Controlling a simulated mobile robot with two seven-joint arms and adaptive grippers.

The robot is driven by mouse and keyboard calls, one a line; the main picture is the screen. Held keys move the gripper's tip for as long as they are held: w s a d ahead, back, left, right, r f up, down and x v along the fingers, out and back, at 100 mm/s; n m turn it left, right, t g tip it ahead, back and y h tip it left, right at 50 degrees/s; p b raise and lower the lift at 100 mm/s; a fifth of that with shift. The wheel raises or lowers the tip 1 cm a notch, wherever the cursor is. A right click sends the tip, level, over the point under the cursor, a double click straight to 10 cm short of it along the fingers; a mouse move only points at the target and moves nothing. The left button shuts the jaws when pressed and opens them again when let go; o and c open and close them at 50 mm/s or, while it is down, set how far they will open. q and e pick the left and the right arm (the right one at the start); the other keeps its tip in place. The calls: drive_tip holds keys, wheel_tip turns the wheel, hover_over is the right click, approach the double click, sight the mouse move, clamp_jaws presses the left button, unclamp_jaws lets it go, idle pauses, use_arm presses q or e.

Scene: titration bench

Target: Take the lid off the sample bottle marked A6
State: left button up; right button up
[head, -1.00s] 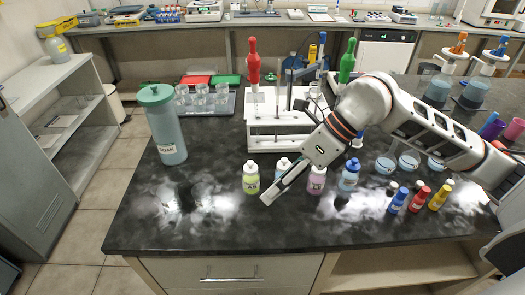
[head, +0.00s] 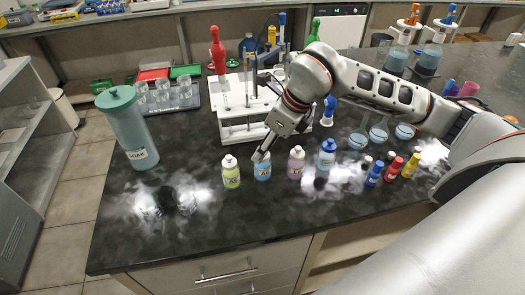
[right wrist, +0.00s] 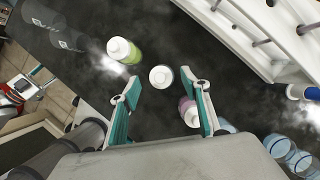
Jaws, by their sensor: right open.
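Several small bottles with white or blue caps stand in a row on the dark bench. They are a yellow-green bottle (head: 231,175), a light blue bottle (head: 263,170), a pink bottle (head: 296,166) and a blue-capped bottle (head: 326,158). Their labels are too small to read surely, so I cannot tell which is A6. My right gripper (head: 262,153) is just above the light blue bottle. In the right wrist view the open right gripper (right wrist: 167,98) has a white-capped bottle (right wrist: 161,77) between and beyond its fingertips; its cap is on. My left gripper is not in view.
A white stand (head: 245,125) with tools is close behind the bottles. A teal SOAK container (head: 128,130) stands at left. Small red, blue and yellow bottles (head: 392,169) and blue-filled beakers (head: 378,137) are at right.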

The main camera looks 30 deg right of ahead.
drive_tip(key=shift+w+a+f, duration=0.15)
drive_tip(key=shift+w+f, duration=0.1)
drive_tip(key=shift+f, duration=0.3)
drive_tip(key=c, duration=0.8)
drive_tip(key=shift+r, duration=0.1)
